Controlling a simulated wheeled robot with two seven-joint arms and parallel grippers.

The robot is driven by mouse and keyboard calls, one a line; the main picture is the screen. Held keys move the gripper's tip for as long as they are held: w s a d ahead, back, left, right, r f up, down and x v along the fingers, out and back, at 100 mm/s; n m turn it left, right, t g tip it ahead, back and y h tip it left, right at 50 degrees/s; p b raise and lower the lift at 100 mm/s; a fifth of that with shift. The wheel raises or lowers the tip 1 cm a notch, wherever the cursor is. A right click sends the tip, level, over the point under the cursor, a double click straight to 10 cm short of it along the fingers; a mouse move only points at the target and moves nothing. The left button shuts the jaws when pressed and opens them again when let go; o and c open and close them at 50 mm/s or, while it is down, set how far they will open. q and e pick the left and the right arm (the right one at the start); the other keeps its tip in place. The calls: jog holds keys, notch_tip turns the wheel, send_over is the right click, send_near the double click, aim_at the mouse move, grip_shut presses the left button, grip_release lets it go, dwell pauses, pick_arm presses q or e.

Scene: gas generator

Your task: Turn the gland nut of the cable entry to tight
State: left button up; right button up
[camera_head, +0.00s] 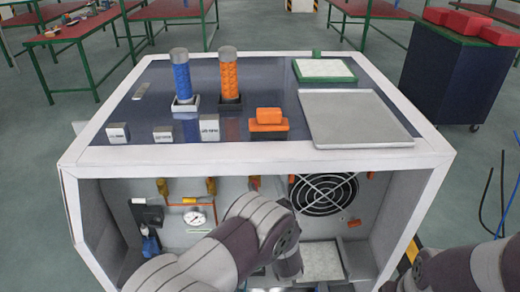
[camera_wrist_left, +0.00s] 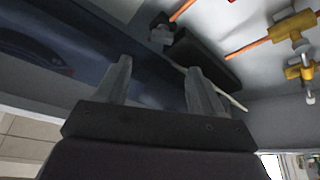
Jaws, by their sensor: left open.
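My left gripper (camera_wrist_left: 158,68) is open and empty in the left wrist view, its two grey fingers apart. A dark block (camera_wrist_left: 205,58) lies just beyond the right finger, with a thin pale rod or cable running past it. A small grey fitting (camera_wrist_left: 162,33) on an orange pipe is beside that block. I cannot tell for certain which part is the gland nut of the cable entry. In the head view my left arm reaches into the open front of the generator cabinet (camera_head: 260,154) and hides part of its inside. My right gripper is out of view.
Inside the cabinet are a pressure gauge (camera_head: 195,217), a fan grille (camera_head: 323,194), a black wall unit (camera_head: 148,212) and brass valves (camera_head: 163,187). On top stand a blue cylinder (camera_head: 182,77), an orange cylinder (camera_head: 227,75), small blocks and a grey tray (camera_head: 356,142).

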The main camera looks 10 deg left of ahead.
pick_arm(q)
jog(key=p+x, duration=0.2)
jog(key=x, duration=0.9)
jog(key=shift+f, duration=0.4)
jog(key=c, duration=1.1)
